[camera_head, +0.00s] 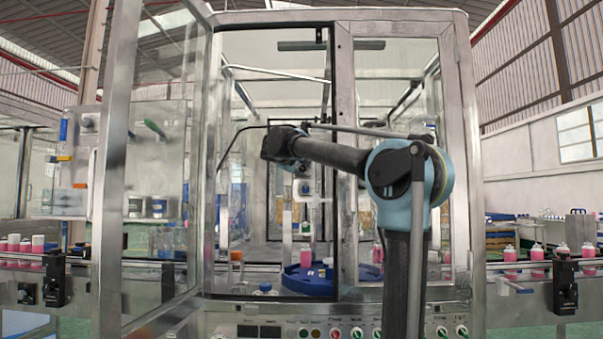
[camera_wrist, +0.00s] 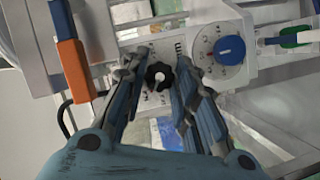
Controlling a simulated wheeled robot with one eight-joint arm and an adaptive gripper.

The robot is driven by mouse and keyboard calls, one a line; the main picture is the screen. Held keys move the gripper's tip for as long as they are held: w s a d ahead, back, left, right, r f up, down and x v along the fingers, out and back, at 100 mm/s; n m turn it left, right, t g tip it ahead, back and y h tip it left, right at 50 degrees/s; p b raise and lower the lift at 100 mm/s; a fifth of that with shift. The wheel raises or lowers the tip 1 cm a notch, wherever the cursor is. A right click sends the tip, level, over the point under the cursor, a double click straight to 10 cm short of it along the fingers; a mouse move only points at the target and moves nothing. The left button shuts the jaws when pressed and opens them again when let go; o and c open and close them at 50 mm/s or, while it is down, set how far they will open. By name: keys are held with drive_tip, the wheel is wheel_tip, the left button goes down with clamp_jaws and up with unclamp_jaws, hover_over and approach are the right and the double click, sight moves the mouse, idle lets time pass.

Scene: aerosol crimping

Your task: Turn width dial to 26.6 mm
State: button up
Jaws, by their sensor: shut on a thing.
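In the wrist view, a black lobed knob (camera_wrist: 159,77) with a pale centre sits on a light panel. My gripper (camera_wrist: 160,80) has a finger on each side of it and is shut on it. Beside it on the right is a round white scale plate with a blue knob (camera_wrist: 230,49). Printed marks and a small scale show next to the black knob, but the figures are too small to read. I cannot tell any width value. In the head view my arm reaches into the machine's enclosure, and the knob's grip is too small to make out there.
A blue round table (camera_head: 308,280) stands low inside the enclosure. The glass door (camera_head: 150,200) stands at the left of the opening, and a framed panel (camera_head: 397,150) is at the right. In the wrist view, an orange-and-blue handle (camera_wrist: 73,68) lies left of my gripper.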

drive_tip(key=n, duration=0.1)
drive_tip(key=n+t, duration=0.1)
drive_tip(key=n, duration=0.1)
drive_tip(key=shift+a+f+h, duration=0.15)
drive_tip(key=shift+f+h, duration=0.05)
drive_tip(key=shift+h, duration=0.1)
drive_tip(key=shift+f+n+t+h, duration=0.1)
drive_tip(key=shift+n+t+h, duration=0.4)
drive_tip(key=shift+n, duration=1.2)
drive_tip(key=o, duration=1)
drive_tip(key=shift+o, duration=0.2)
drive_tip(key=shift+s, duration=0.1)
drive_tip(key=v, duration=1.1)
drive_tip(key=shift+s+f, duration=0.15)
drive_tip(key=shift+s, duration=0.15)
